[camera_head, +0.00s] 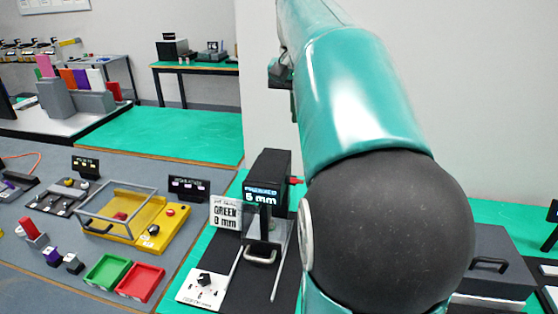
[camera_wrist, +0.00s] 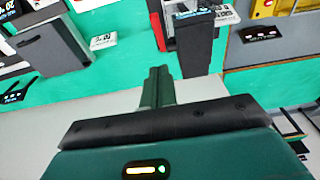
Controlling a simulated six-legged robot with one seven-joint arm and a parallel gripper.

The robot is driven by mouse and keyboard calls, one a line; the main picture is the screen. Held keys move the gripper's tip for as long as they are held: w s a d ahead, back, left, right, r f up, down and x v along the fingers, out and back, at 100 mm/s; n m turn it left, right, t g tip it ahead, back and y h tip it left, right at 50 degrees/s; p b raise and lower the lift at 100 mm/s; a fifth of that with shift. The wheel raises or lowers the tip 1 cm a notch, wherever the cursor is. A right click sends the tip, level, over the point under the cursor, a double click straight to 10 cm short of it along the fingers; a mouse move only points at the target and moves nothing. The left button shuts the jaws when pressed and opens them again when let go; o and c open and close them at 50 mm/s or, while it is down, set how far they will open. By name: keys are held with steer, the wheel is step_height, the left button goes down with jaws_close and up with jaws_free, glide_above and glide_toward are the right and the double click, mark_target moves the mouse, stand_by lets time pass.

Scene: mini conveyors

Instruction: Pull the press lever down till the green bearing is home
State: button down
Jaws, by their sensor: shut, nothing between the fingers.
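The press is a black column (camera_head: 268,172) on a dark base, with a lit display reading 5 mm. A white card (camera_head: 225,212) beside it reads GREEN 0 mm. A small red part (camera_head: 295,180) sticks out at the column's right and may be the lever's end; my arm hides what lies beyond. The press also shows at the top of the wrist view (camera_wrist: 195,50). My gripper (camera_wrist: 158,72) is shut and empty, its fingertips pointing toward the press and apart from it in the picture. I cannot make out the green bearing.
A grey curved handle (camera_head: 262,258) stands in front of the press. A white panel with a black knob (camera_head: 204,283) lies to its left. Green (camera_head: 106,271) and red (camera_head: 140,282) trays and a yellow framed fixture (camera_head: 130,218) are further left. A dark box with a handle (camera_head: 490,265) stands at right.

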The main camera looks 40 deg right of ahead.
steer(key=f, duration=0.3)
steer(key=d+f, duration=0.1)
steer(key=f, duration=0.6)
steer(key=shift+w+d, duration=0.15)
steer(key=shift+w, duration=0.25)
steer(key=shift+s+a+f, duration=0.5)
steer(key=shift+a+f, duration=0.25)
steer(key=shift+f, duration=0.15)
steer(key=shift+s+a+f, duration=0.15)
steer(key=shift+a+f, duration=0.1)
steer(key=shift+f, duration=0.3)
steer(key=shift+s, duration=0.1)
